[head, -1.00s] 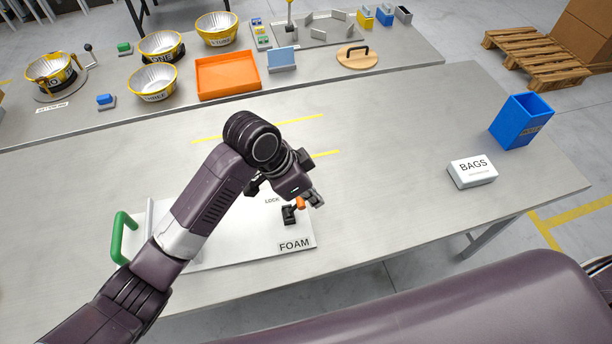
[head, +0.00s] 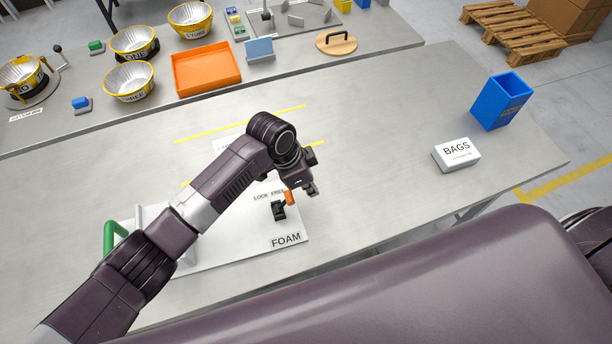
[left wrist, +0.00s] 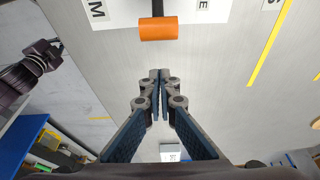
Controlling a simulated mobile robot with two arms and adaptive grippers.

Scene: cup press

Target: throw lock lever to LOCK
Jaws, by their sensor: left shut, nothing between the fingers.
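The lock lever has an orange handle (head: 289,198) and a black base (head: 279,211). It stands on a white plate (head: 225,243) marked FOAM, beside the words LOCK and FREE. My left gripper (head: 311,189) is just right of the orange handle in the head view. In the left wrist view its fingers (left wrist: 158,75) are shut and empty. There the orange handle (left wrist: 158,27) lies straight beyond the fingertips, with a visible gap. My left forearm hides part of the plate.
A green handle (head: 112,235) stands at the plate's left end. The table (head: 390,130) between the lever and the box is clear.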

